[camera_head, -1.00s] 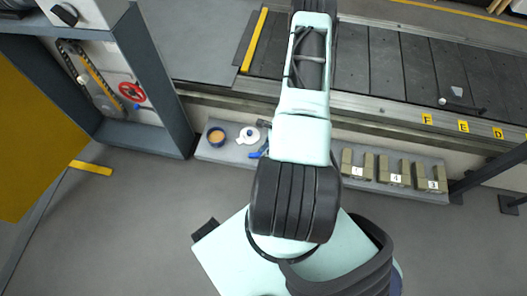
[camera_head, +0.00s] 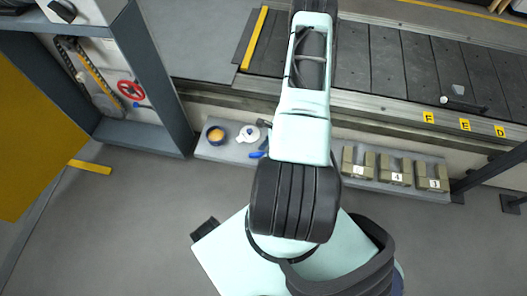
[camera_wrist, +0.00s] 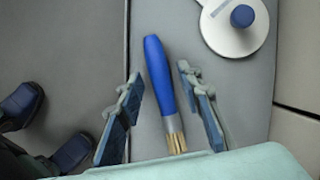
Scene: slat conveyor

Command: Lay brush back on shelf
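The brush (camera_wrist: 160,78) has a blue handle, a metal collar and tan bristles. In the wrist view it lies over the grey shelf (camera_wrist: 232,95), bristles toward my wrist. My gripper (camera_wrist: 160,98) is open, with one finger on each side of the brush and gaps between them and the handle. I cannot tell whether the brush rests fully on the shelf. In the head view, a bit of blue brush (camera_head: 258,155) shows on the shelf (camera_head: 225,153), left of my arm. My arm hides the gripper there.
The slat conveyor (camera_head: 385,60) runs behind. A grey cabinet (camera_head: 155,75) stands at left.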

